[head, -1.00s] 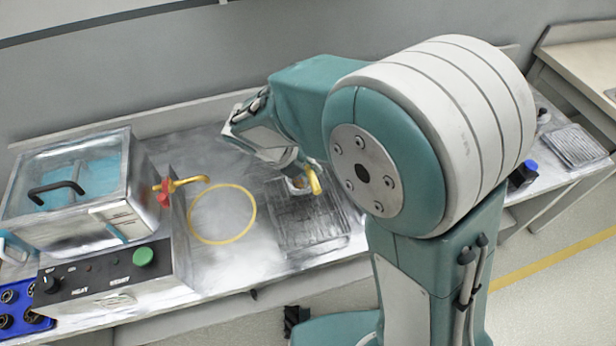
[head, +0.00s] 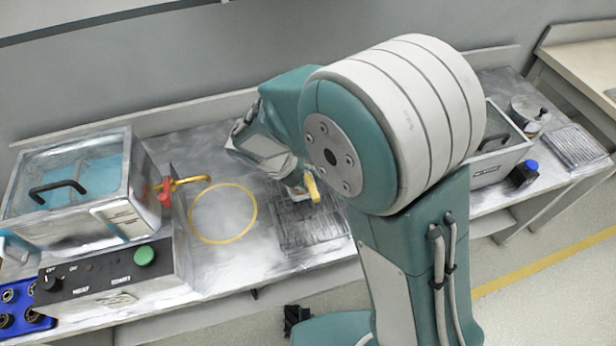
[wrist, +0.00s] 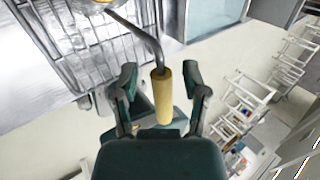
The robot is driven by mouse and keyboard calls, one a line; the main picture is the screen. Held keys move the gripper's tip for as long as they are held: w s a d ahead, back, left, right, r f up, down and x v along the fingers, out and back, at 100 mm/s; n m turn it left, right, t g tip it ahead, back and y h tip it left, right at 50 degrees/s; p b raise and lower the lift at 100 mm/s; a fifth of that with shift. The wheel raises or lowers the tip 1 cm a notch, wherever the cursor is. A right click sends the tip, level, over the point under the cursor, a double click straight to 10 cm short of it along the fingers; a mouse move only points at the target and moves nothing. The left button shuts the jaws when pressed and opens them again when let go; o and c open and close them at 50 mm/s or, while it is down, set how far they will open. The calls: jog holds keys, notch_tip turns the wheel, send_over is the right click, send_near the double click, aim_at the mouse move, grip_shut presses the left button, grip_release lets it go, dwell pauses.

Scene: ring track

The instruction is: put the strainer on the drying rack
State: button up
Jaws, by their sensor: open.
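The strainer's yellow handle (head: 312,187) shows in the head view at the left edge of my arm, over the far part of a dark wire drying rack (head: 312,228). In the wrist view the yellow handle (wrist: 162,97) stands between the fingers of my gripper (wrist: 161,74), with gaps on both sides. My gripper is open. A bent grey rod runs from the handle up and left over the rack (wrist: 85,45). The strainer's bowl is mostly out of the wrist view, so I cannot tell whether it touches the rack. My arm hides the gripper's fingers in the head view.
Left of the rack are a yellow ring (head: 223,240) on the bench and a glass-lidded tank (head: 75,185) with a red-handled tap (head: 166,190). Right of my arm are a metal basin (head: 495,168), a lidded pot (head: 528,112) and another wire rack (head: 577,147).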

jog(key=shift+r, duration=0.1)
jog(key=v, duration=1.2)
jog(key=shift+d, duration=0.1)
jog(key=s+d+r+n+t+y, duration=0.1)
jog(key=s+d+r+n+y, duration=0.1)
jog(key=s+d+n, duration=0.2)
jog(key=s+d+r+n+t+y, duration=0.1)
jog(key=s+d+n, duration=0.4)
jog(key=d+n, duration=0.5)
jog(key=s+d+r+n+t+y, duration=0.1)
jog(key=s+d+r+n+y, duration=0.2)
jog(key=n, duration=1.6)
jog(key=s+d+r, duration=0.1)
jog(key=d+r, duration=0.1)
jog(key=d, duration=0.1)
jog(key=shift+s+d+t+y, duration=0.2)
jog(key=shift+d+t+y, duration=0.1)
jog(key=shift+d, duration=0.1)
